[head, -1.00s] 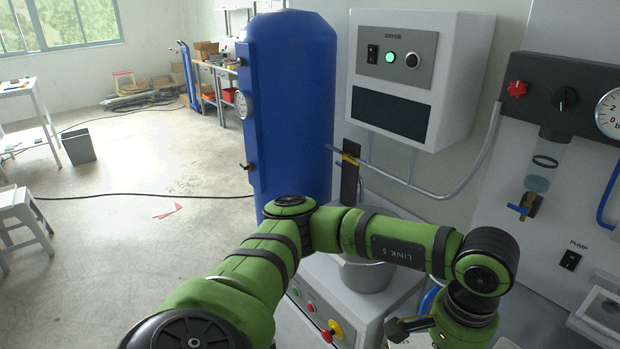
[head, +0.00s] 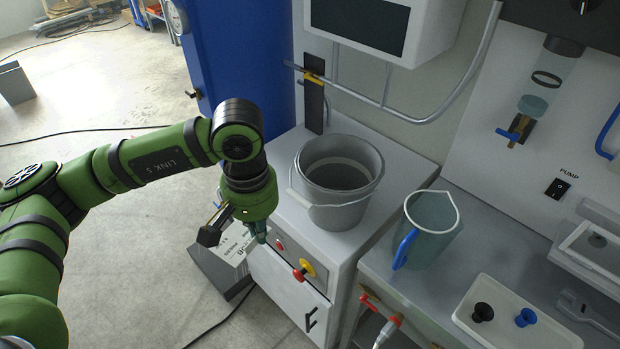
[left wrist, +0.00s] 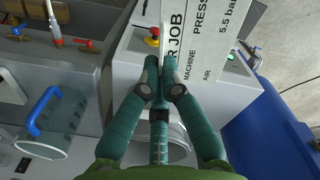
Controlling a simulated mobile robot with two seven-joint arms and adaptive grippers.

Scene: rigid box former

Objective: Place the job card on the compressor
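The job card (head: 234,243) is a white sheet with black print, and it hangs tilted beside my left gripper (head: 257,238) in the head view. In the left wrist view the card (left wrist: 205,45) is large, with "JOB", "MACHINE" and "AIR" readable. The fingertips of my left gripper (left wrist: 161,68) are closed together at the card's edge. The light-grey cabinet (head: 330,262) with red and yellow buttons, likely the compressor, stands just right of the gripper. No label names it. My right gripper is not in view.
A grey bucket (head: 338,180) stands on the cabinet top. The blue tank (head: 245,60) is behind my arm. A clear jug (head: 428,228) and a white tray (head: 518,318) with knobs are on the bench at right. Open floor lies left.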

